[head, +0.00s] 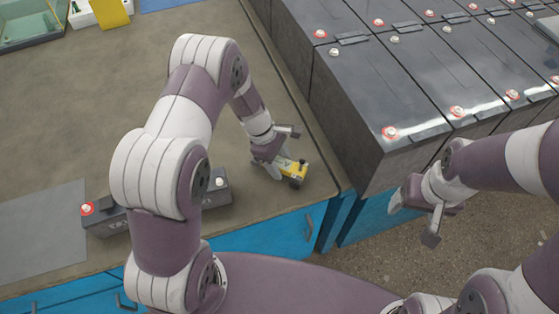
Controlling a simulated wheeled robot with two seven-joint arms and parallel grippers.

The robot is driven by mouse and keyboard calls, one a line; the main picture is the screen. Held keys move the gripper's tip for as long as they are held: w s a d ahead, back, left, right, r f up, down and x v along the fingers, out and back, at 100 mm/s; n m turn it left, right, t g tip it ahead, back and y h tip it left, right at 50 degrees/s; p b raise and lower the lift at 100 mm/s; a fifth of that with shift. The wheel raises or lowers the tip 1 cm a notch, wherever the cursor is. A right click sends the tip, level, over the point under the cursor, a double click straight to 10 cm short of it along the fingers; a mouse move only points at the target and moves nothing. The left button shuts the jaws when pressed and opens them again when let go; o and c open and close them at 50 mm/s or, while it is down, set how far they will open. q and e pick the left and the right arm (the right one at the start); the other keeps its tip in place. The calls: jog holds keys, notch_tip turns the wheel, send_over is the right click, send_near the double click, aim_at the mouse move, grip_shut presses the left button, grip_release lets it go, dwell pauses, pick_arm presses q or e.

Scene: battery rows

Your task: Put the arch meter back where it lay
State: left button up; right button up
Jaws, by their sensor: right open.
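The yellow arch meter (293,168), with dark knobs or posts, is on or just above the brown bench top near its right front corner. My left gripper (278,151) is right at the meter, with its fingers close to the meter's upper left end. I cannot tell whether the fingers are closed on it or whether it touches the bench. My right gripper (415,218) is open and empty, out over the floor gap in front of the battery row.
A dark battery (105,222) with a red terminal lies on the bench, partly behind my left arm. A grey mat (45,235) is at left. A glass tank (28,25) and yellow object (110,12) are at the back. Large batteries (350,110) stand right. The bench middle is clear.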

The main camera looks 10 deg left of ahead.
pick_arm(q)
jog(key=shift+o, duration=0.9)
jog(key=a+r+m, duration=0.1)
jog(key=a+r, duration=0.4)
jog(key=r, duration=0.7)
jog(key=s+r+m+t+y, duration=0.2)
jog(key=s+r+m+y, duration=0.2)
jog(key=s+m, duration=0.9)
jog(key=shift+s+a+r+m+p, duration=0.3)
jog(key=shift+s+a+r+m, duration=0.25)
jog(key=shift+m, duration=0.55)
jog(key=shift+w+d+r, duration=0.1)
jog(key=shift+d, duration=0.05)
